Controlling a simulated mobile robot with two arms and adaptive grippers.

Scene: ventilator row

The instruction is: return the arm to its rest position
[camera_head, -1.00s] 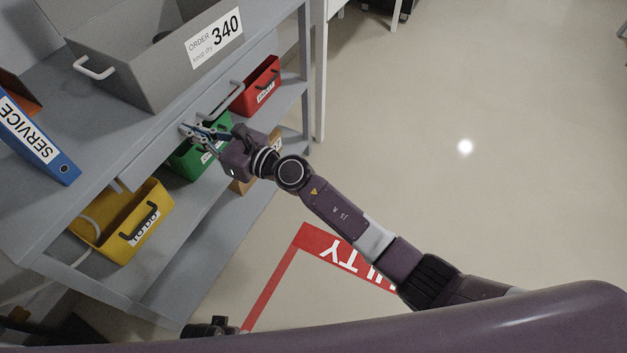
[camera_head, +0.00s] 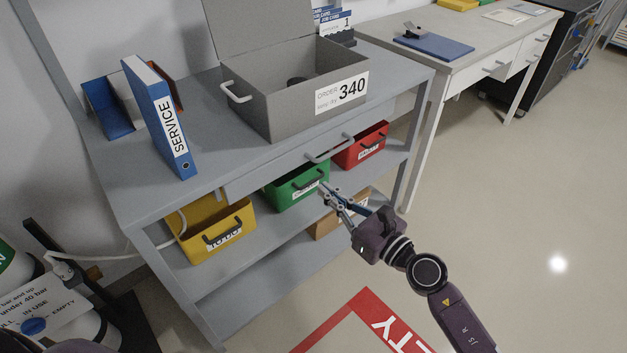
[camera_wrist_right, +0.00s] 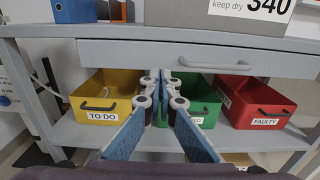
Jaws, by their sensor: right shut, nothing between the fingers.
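My right gripper (camera_head: 328,192) is shut and empty, in front of the grey workbench (camera_head: 205,95). In the head view its tips overlap the right end of the green bin (camera_head: 292,190), below the drawer handle (camera_head: 330,148). In the right wrist view the blue-padded fingers of the right gripper (camera_wrist_right: 161,76) point at the drawer front (camera_wrist_right: 200,57) and the green bin; I cannot tell the exact gap. My right arm (camera_head: 450,310) reaches up from the lower right. My left gripper is not in view.
A yellow bin (camera_head: 215,235) and a red bin (camera_head: 362,148) flank the green one on the shelf. A grey order box (camera_head: 300,100) and a blue service binder (camera_head: 160,120) stand on top. A white desk (camera_head: 465,55) is behind. The floor at right (camera_head: 540,200) is clear.

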